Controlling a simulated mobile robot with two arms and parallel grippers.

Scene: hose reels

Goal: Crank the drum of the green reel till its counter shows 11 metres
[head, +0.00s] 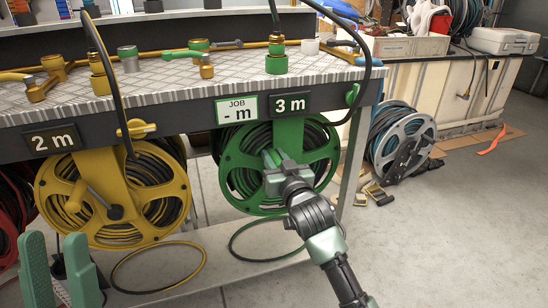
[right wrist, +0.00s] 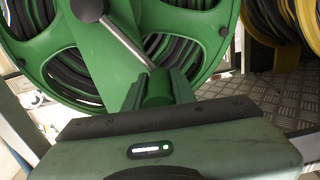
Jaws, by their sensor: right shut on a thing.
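The green reel (head: 240,165) hangs under the bench edge with dark hose on its drum. Its counter (head: 290,103) reads 3 m. My right gripper (head: 274,160) is at the front of this reel, covering part of its face. In the right wrist view, my right gripper's fingers (right wrist: 157,92) are shut on the green crank handle (right wrist: 157,83). A metal crank arm (right wrist: 125,40) runs from the handle up left to a dark hub. My left gripper (head: 57,255) is low at the left, open and empty, its two green fingers apart.
A JOB sign (head: 236,109) reads "- m". Brass and green fittings stand on the bench top (head: 150,90). A grey reel (head: 405,140) stands on the floor. The floor (head: 460,230) at right is mostly clear.

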